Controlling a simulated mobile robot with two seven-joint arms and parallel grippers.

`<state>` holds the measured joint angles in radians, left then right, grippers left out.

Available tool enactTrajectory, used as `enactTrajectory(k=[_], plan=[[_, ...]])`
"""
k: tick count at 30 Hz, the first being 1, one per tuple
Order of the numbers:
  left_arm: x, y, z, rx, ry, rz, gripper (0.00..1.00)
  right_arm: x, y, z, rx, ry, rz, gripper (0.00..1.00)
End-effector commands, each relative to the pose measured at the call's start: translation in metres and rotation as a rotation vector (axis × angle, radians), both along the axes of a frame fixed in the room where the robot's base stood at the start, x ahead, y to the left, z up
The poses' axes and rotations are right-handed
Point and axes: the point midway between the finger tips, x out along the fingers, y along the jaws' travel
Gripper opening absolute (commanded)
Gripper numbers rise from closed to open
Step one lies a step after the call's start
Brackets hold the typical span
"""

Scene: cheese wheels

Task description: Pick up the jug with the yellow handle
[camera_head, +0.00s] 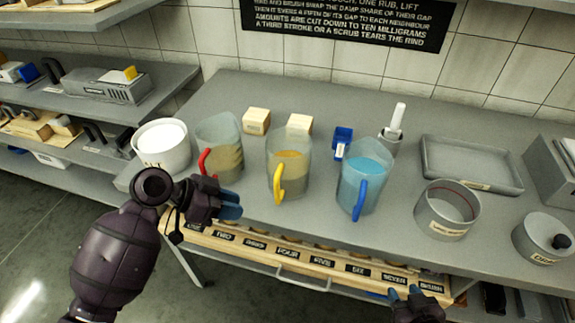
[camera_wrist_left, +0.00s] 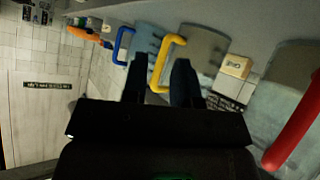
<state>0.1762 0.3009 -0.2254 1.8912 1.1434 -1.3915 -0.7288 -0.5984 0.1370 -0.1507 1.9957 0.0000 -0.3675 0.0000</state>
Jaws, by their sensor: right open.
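The jug with the yellow handle (camera_head: 290,160) stands upright on the grey counter in the head view, with brownish contents. Its yellow handle (camera_head: 278,183) faces the front. My left gripper (camera_head: 236,205) is in front of the counter, left of the handle and apart from it. In the left wrist view the fingers (camera_wrist_left: 160,78) are spread and empty, and the yellow handle (camera_wrist_left: 163,62) shows beyond the gap between them. My right gripper (camera_head: 405,293) is open and empty at the bottom of the head view, below the counter's front edge.
A red-handled jug (camera_head: 222,140) and a blue-handled jug (camera_head: 365,172) flank the yellow-handled one. A white tub (camera_head: 162,146) stands at left; a metal ring mould (camera_head: 447,212) and a tray (camera_head: 470,160) stand at right. A labelled drawer rack (camera_head: 310,265) runs below the counter edge.

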Motion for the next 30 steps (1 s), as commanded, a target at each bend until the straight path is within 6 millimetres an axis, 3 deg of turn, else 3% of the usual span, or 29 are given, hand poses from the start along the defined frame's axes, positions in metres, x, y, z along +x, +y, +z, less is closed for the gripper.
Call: enactTrajectory(k=[1, 6, 9, 13, 17, 30], plan=[[0.010, -0.007, 0.021, -0.024, -0.029, -0.081, 0.27, -0.001, 0.000, 0.001, -0.001, 0.003, -0.001, 0.43], [0.032, -0.023, 0.070, -0.128, -0.109, -0.278, 0.27, -0.005, -0.002, -0.003, -0.002, 0.017, -0.003, 0.43], [0.041, -0.028, 0.089, -0.177, -0.143, -0.340, 0.27, -0.007, -0.003, -0.004, -0.003, 0.021, -0.002, 0.43], [0.046, -0.031, 0.101, -0.211, -0.164, -0.379, 0.27, -0.008, -0.004, -0.004, -0.007, 0.023, -0.001, 0.43], [0.047, -0.031, 0.092, -0.221, -0.166, -0.385, 0.27, -0.007, -0.004, -0.002, -0.009, 0.019, 0.000, 0.43], [0.047, -0.031, 0.022, -0.219, -0.167, -0.382, 0.27, 0.004, -0.002, 0.009, -0.007, -0.007, 0.005, 0.43]])
